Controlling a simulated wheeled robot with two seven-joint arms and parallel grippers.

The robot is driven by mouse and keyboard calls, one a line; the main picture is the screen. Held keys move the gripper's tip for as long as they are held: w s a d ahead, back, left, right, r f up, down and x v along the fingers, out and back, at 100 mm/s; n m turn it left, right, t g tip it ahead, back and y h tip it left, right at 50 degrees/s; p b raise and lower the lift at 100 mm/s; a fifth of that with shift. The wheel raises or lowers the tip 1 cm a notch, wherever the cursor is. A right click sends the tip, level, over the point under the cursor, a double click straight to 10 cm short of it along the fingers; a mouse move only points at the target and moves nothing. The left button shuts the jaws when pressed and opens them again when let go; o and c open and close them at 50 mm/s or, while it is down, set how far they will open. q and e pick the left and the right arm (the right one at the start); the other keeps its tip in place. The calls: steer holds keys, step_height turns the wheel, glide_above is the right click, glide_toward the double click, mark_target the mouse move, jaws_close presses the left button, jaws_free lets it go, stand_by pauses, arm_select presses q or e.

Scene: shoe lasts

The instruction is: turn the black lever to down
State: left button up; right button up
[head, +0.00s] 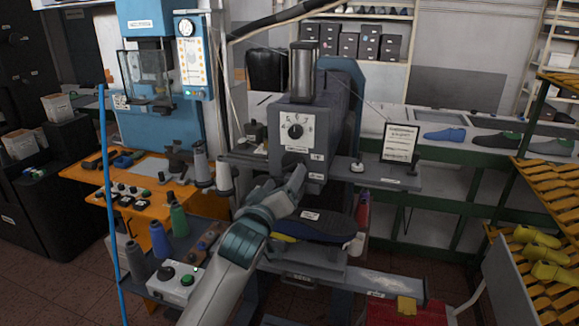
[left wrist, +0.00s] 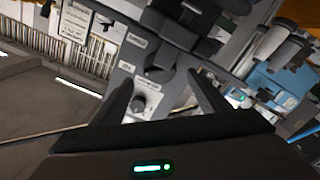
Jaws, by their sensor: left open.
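The grey machine (head: 310,110) stands in the middle of the head view. Its front has a white dial plate with a black knob (head: 295,131). I cannot tell a black lever apart clearly in the head view; the gripper covers part of the front below the plate. My left gripper (head: 284,188) is open and empty in front of the machine, below the dial. In the left wrist view its two dark fingers (left wrist: 160,98) stand apart, with a pale round knob (left wrist: 148,90) and a dark lever-like part (left wrist: 159,72) seen between them. Contact cannot be told. My right gripper is out of view.
A dark shoe sole-like piece (head: 325,226) lies on the machine below my gripper. Thread cones (head: 178,218) and a button box (head: 182,283) stand to the left. A small sign (head: 399,143) stands to the right. A blue pole (head: 107,190) is at far left.

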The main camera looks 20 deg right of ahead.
mark_target(291, 168)
arm_select(q)
steer(key=p+x, duration=0.1)
steer(key=x, duration=0.2)
steer(key=shift+w+d+r, duration=0.1)
steer(key=shift+w, duration=0.05)
steer(key=shift+p+x, duration=0.3)
steer(key=shift+x, duration=0.6)
steer(key=shift+c, duration=0.6)
steer(key=c, duration=0.9)
